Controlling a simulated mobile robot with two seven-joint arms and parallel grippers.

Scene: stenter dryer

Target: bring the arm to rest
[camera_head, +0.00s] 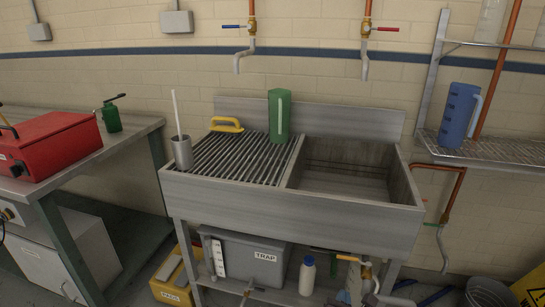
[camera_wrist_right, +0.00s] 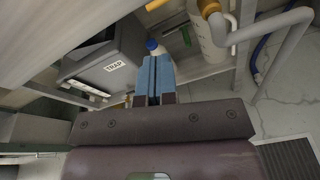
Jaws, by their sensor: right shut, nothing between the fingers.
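My right gripper (camera_wrist_right: 153,62) shows in the right wrist view with its two blue fingers closed together and nothing between them. It points towards the space under the steel sink unit (camera_head: 330,218). A white bottle with a blue cap (camera_wrist_right: 154,46) shows just beyond the fingertips; the fingers hide part of it. I cannot tell whether they touch it. In the head view I cannot make out the right gripper clearly. My left gripper is not in view.
The grey TRAP box (camera_head: 247,258) stands under the sink, beside the bottle. A green jug (camera_head: 279,115), a yellow-handled tool (camera_head: 226,125) and a metal cup (camera_head: 182,152) are on the drainer. A red box (camera_head: 50,145) sits on the left bench. Pipes (camera_wrist_right: 262,30) stand right of my fingers.

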